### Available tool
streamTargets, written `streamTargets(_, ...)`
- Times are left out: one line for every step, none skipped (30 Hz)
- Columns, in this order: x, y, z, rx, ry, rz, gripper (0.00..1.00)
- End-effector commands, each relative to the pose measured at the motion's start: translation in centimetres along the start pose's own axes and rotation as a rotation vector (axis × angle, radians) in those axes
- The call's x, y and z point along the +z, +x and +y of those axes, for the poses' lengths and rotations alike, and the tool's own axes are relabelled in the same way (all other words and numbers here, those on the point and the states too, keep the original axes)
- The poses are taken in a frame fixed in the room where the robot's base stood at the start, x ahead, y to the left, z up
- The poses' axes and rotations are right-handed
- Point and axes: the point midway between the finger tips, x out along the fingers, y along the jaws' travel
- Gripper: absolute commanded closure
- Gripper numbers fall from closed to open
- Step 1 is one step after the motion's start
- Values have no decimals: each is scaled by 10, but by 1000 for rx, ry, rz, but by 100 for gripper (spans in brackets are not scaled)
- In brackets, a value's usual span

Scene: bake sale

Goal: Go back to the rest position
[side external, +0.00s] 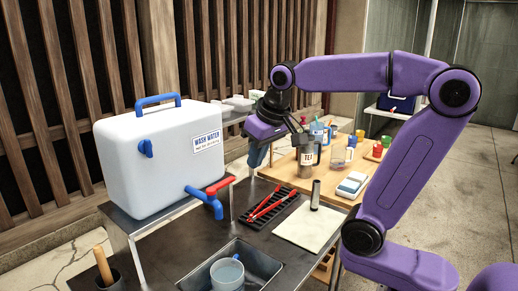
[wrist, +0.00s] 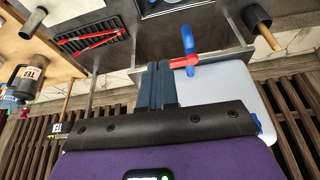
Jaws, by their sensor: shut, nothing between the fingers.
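My gripper (side external: 254,160) hangs in the air with its fingers pointing down, to the right of the white wash-water container (side external: 160,160). Its dark blue fingers show together with nothing between them, also in the wrist view (wrist: 157,68). In the wrist view they overlap the edge of the container and stand close to the red tap lever (wrist: 185,62). How far apart the fingers and the lever are in depth I cannot tell. No rest position is marked in either view.
The blue tap (side external: 205,201) juts from the container above a dark counter. Red tongs (side external: 270,204) lie on a black rack. A sink holding a mug (side external: 227,274) is at the front. A steel tube (side external: 315,194) stands on a pale mat. A wooden table with a TEA canister (side external: 307,160) is behind.

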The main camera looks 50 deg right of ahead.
Motion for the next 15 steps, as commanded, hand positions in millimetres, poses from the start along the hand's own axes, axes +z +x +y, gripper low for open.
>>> streamTargets(-1, -7, 0, -1, 0, 5, 100)
streamTargets(-1, -10, 0, -1, 0, 3, 100)
streamTargets(-1, -14, 0, 0, 0, 3, 100)
streamTargets(-1, -16, 0, 0, 0, 2, 100)
streamTargets(-1, -18, 0, 0, 0, 1, 100)
streamTargets(0, -20, 0, 0, 0, 1, 100)
streamTargets(0, -21, 0, 0, 0, 0, 100)
streamTargets(0, -22, 0, 0, 0, 0, 100)
streamTargets(0, -22, 0, 0, 0, 0, 100)
streamTargets(0, -22, 0, 0, -1, 0, 100)
streamTargets(0, -22, 0, -1, -3, -1, 100)
streamTargets(1, -21, -1, -3, -8, -3, 100)
streamTargets(1, -20, -1, -5, -15, -6, 100)
streamTargets(2, -19, -2, -8, -23, -9, 100)
streamTargets(4, -17, -4, -13, -39, -14, 100)
